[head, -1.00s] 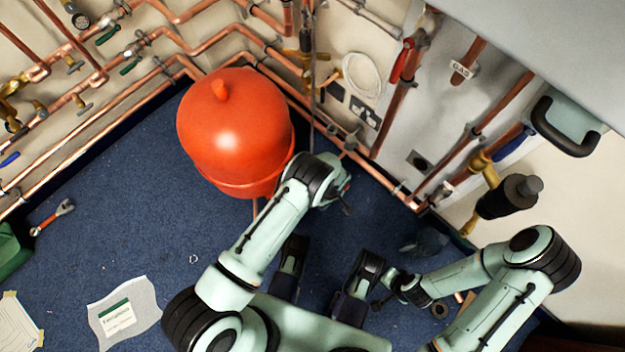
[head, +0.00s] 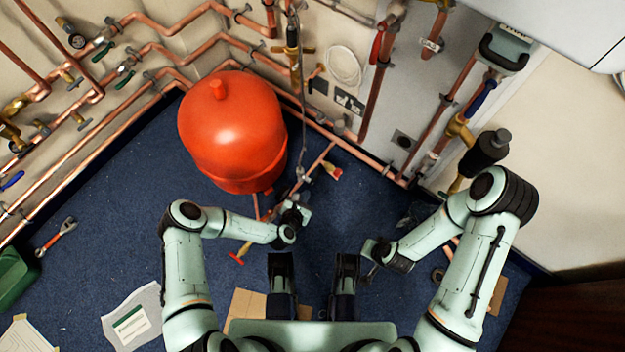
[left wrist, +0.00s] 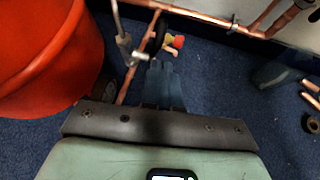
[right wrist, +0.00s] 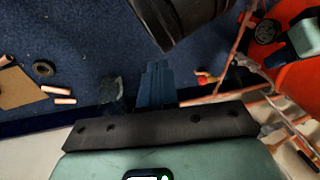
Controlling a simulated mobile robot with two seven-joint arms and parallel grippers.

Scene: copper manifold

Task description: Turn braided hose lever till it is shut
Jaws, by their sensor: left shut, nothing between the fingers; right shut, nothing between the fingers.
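The braided hose (head: 297,110) hangs from a brass valve (head: 292,50) on the back wall down to a metal fitting near the floor pipe. Its lower end also shows in the left wrist view (left wrist: 122,40). A red-and-yellow piece (head: 332,171) lies by that pipe and shows in the left wrist view (left wrist: 174,42). I cannot tell which small part is the hose lever. My left gripper (head: 302,208) is shut and empty, just below the hose's lower end; its fingers (left wrist: 165,82) look apart from it. My right gripper (head: 368,268) is shut and empty, low over the floor.
A large red vessel (head: 232,130) stands left of the hose, close to my left gripper. Copper pipes (head: 130,95) line the walls. A red-handled tool (head: 240,254), a wrench (head: 56,236) and cardboard (head: 247,304) lie on the blue carpet (head: 110,200). Open floor lies at left.

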